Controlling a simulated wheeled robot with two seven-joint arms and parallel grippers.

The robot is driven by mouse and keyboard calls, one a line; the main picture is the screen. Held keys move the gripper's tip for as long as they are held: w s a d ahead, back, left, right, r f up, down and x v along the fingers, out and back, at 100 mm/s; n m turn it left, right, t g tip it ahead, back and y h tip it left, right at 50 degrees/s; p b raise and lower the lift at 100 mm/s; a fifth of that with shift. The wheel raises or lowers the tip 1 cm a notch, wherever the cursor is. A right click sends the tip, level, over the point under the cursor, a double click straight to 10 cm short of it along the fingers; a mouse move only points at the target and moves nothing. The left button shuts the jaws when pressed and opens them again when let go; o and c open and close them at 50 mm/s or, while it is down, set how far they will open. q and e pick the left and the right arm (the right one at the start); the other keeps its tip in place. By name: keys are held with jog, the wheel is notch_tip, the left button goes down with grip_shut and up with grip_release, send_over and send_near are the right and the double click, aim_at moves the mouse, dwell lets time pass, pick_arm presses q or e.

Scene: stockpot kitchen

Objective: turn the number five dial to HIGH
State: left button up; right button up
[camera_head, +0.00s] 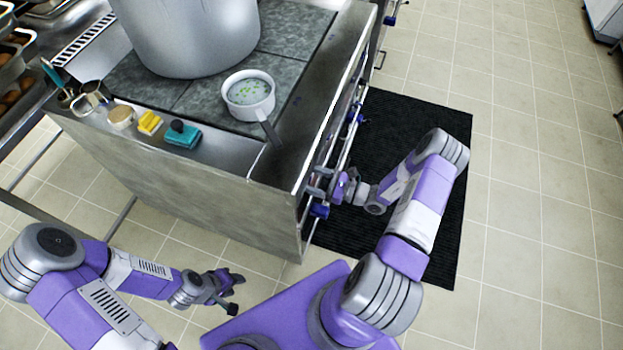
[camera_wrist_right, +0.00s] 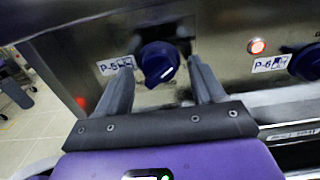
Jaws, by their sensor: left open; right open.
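The number five dial (camera_wrist_right: 158,62) is a round blue knob on the steel front panel, with a P-5 label (camera_wrist_right: 115,65) to its left. My right gripper (camera_wrist_right: 160,68) is open, with one finger on each side of this dial. I cannot tell whether the fingers touch it. A pale mark shows on the knob, but its setting is not readable. In the head view my right gripper (camera_head: 340,188) is at the stove's front edge, partly hidden. My left gripper (camera_head: 231,291) is open and empty over the floor, left of my base.
The P-6 dial (camera_wrist_right: 306,62) is at the right, with a lit red lamp (camera_wrist_right: 256,46) beside its label. The stove top bears a big pot (camera_head: 190,35), a white saucepan (camera_head: 248,92) with its handle toward the front edge, and sponges (camera_head: 183,134). A black mat (camera_head: 400,120) lies before the stove.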

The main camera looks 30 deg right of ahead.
jog(key=shift+w+a, duration=0.2)
jog(key=shift+a, duration=0.05)
jog(key=c, duration=1.1)
jog(key=shift+o, duration=0.2)
